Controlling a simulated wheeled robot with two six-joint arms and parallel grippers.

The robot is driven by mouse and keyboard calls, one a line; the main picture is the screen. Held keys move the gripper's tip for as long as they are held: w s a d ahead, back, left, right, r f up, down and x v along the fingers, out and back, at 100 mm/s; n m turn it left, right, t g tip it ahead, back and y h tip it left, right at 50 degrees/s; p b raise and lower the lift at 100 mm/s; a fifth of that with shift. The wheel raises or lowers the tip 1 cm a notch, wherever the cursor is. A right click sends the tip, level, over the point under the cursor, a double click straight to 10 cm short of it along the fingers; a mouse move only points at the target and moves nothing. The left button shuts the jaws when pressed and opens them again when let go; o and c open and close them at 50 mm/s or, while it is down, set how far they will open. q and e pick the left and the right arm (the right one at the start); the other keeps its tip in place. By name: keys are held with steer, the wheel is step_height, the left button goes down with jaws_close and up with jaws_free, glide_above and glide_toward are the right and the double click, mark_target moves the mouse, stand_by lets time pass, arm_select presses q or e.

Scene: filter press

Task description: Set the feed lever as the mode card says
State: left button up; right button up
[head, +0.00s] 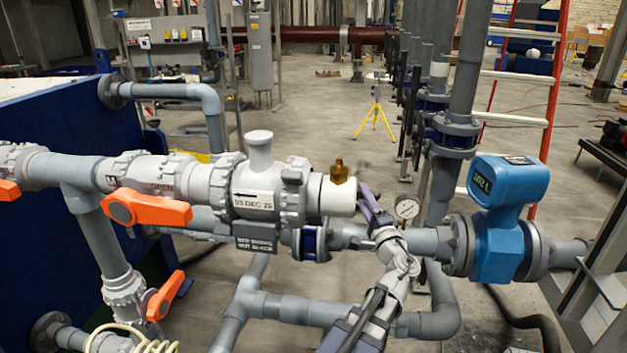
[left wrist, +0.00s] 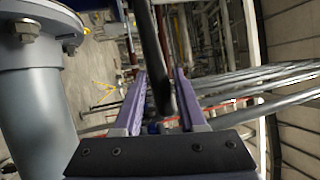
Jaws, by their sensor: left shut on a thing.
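My left gripper (head: 368,202) has purple fingers and reaches up beside the end of the white pipe section, to the left of a round gauge. In the left wrist view its two fingers (left wrist: 160,85) stand on either side of a dark bar (left wrist: 152,50), and they are shut on it. I cannot tell whether this bar is the feed lever. Orange valve handles sit at the left: one large (head: 148,211), one lower (head: 165,296) and one at the picture's edge (head: 9,191). No mode card can be made out. My right gripper is not in view.
A brass fitting (head: 339,172) tops the white pipe end. The gauge (head: 406,208) and a blue meter (head: 498,235) stand to the right. Grey pipes (head: 310,310) run below. A red ladder (head: 555,90) and yellow tripod (head: 376,112) stand behind, with open floor around the tripod.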

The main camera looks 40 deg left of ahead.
arm_select(q)
steer(key=shift+s+a+r, duration=0.1)
steer(key=shift+s, duration=0.95)
steer(key=shift+s+a+r, duration=0.1)
steer(key=shift+s, duration=0.95)
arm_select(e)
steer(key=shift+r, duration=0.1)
arm_select(q)
steer(key=shift+s, duration=0.1)
